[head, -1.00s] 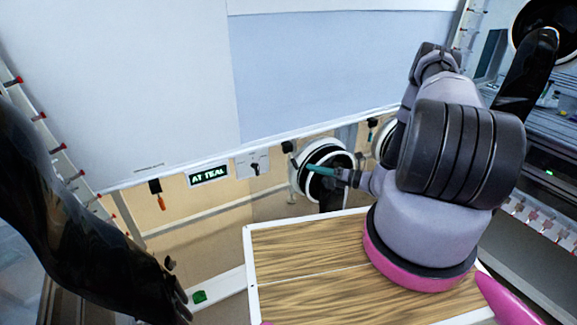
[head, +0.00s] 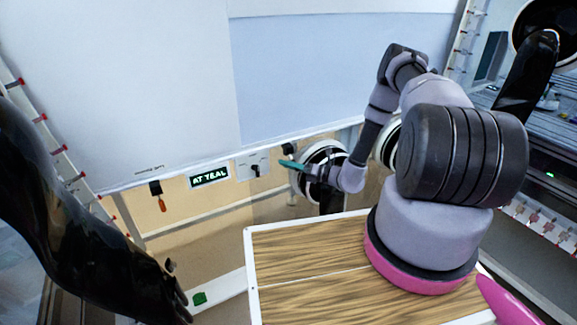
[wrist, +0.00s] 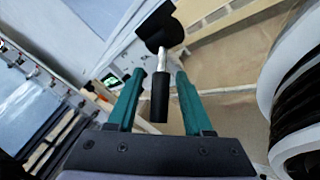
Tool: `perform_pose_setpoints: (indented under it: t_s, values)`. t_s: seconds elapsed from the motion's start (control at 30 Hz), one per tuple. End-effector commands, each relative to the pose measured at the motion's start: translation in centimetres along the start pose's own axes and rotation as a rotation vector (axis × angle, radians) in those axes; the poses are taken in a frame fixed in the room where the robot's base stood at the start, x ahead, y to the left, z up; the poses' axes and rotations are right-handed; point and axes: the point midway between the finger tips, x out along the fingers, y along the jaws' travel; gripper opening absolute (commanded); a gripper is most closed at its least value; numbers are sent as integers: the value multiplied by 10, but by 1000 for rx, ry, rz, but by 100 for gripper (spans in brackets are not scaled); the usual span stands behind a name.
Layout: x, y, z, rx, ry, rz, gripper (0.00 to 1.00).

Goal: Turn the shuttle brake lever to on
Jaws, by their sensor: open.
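A lever with a black round mount (wrist: 160,27), a silver stem (wrist: 161,62) and a black grip (wrist: 159,97) shows in the wrist view. Its grip hangs down between the two teal fingers of my gripper (wrist: 158,90), with a visible gap on each side. In the head view the black mount (head: 288,149) shows just above my gripper (head: 284,163), whose fingers cover the grip. A second lever, with an orange grip (head: 162,205), hangs from a black mount further left. I read no label naming either lever as the shuttle brake.
A small switch panel (head: 253,165) sits left of my gripper. White-rimmed round ports (head: 325,151) are close beside my wrist; one fills the right of the wrist view (wrist: 292,85). A wood-topped surface (head: 300,265) lies in front.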

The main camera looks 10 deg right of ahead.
Motion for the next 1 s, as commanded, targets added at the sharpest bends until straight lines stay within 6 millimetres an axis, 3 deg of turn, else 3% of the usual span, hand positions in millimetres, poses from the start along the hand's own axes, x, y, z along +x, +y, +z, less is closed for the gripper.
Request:
perform_pose_setpoints:
  t_s: [0.1, 0.23, 1.0]
  values:
    - [0, 0, 0, 0, 0, 0, 47]
    - [0, 0, 0, 0, 0, 0, 0]
    - [-1, 0, 0, 0, 0, 0, 0]
